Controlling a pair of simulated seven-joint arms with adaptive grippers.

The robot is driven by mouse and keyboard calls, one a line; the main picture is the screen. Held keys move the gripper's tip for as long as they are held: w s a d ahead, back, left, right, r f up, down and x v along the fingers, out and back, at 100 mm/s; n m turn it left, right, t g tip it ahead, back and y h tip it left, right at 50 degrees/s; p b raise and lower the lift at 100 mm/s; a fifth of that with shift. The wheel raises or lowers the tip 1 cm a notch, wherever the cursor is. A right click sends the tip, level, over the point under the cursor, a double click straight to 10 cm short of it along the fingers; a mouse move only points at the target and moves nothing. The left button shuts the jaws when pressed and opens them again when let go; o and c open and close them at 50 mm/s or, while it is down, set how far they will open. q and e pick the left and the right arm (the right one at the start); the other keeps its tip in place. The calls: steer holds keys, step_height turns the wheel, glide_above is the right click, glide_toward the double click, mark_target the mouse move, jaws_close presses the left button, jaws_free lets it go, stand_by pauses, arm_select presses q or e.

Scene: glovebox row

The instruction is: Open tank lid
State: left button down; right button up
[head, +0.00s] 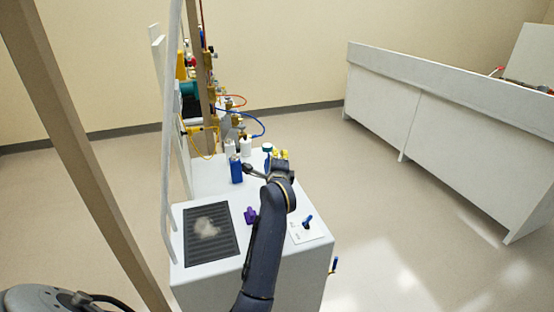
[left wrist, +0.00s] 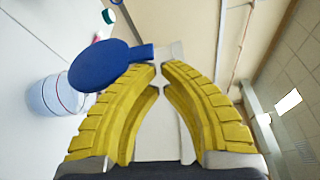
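In the left wrist view a round blue lid (left wrist: 100,66) with a short tab lies beyond the left finger. The tab reaches close to the fingertips; I cannot tell whether they touch. Beside the lid is a pale, see-through tank (left wrist: 52,97) with thin red and blue rings. My left gripper (left wrist: 162,66) has yellow ribbed fingers, their tips close together with a narrow gap and nothing clearly held between them. In the head view my left gripper (head: 281,154) is over the far part of the white bench; the arm and hand hide what is under them. My right gripper is not in view.
On the white bench (head: 205,262) are a dark ribbed mat (head: 190,240) with a pale heap, a blue bottle (head: 236,170), a purple item (head: 250,215) and a white card with a blue item (head: 308,222). White bottles and tubing stand behind. Open floor lies to the right.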

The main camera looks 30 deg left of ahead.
arm_select(q)
steer(key=shift+s+a+r, duration=0.25)
steer(key=shift+s+a, duration=0.7)
steer(key=shift+s, duration=0.1)
